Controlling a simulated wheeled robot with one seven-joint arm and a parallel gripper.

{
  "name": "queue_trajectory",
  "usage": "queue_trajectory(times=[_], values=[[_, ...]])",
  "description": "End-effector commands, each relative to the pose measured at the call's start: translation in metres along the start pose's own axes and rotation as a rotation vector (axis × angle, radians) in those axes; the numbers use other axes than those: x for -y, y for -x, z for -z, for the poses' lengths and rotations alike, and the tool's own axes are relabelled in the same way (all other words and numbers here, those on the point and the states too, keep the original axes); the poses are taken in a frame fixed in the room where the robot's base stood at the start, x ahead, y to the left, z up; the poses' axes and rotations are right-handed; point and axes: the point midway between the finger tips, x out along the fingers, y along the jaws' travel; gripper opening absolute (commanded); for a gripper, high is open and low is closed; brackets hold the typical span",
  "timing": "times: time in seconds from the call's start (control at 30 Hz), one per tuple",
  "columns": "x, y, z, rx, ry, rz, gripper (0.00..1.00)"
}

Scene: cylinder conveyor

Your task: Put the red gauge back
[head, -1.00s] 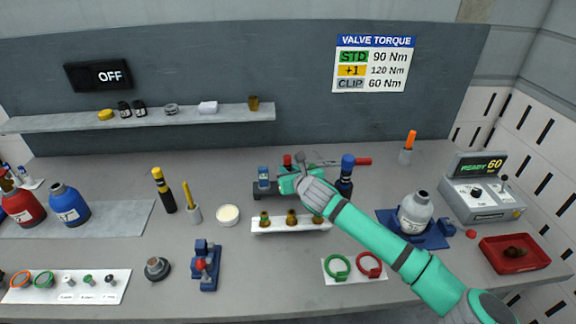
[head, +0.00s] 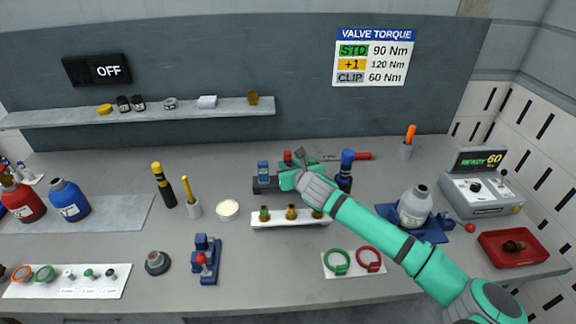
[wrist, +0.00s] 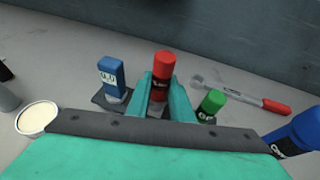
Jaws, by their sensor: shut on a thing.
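My gripper (wrist: 163,98) is shut on the red gauge (wrist: 163,70), a short red cylinder with a dark marking, held upright between the teal fingers. In the head view the red gauge's top (head: 287,155) shows just behind my gripper (head: 289,172). A blue gauge (wrist: 111,76) stands left of it on a dark stand (head: 265,187); it also shows in the head view (head: 263,169). A green gauge (wrist: 211,104) stands close to the right finger. My gripper hides the red gauge's lower end, so I cannot tell whether it is seated.
A red-handled tool (head: 352,156) lies behind on the bench. A blue-capped dark bottle (head: 346,168) stands close to the right of my gripper. A white rack (head: 290,221) with brass parts is in front. A white round dish (head: 228,210) sits to the left.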

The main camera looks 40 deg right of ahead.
Motion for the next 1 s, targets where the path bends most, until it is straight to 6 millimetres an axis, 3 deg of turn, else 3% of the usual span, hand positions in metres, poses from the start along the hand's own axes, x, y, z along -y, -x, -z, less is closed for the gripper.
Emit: queue_trajectory(times=[1.0], values=[[0.000,-0.006,0.014,0.001,0.001,0.000,0.00]])
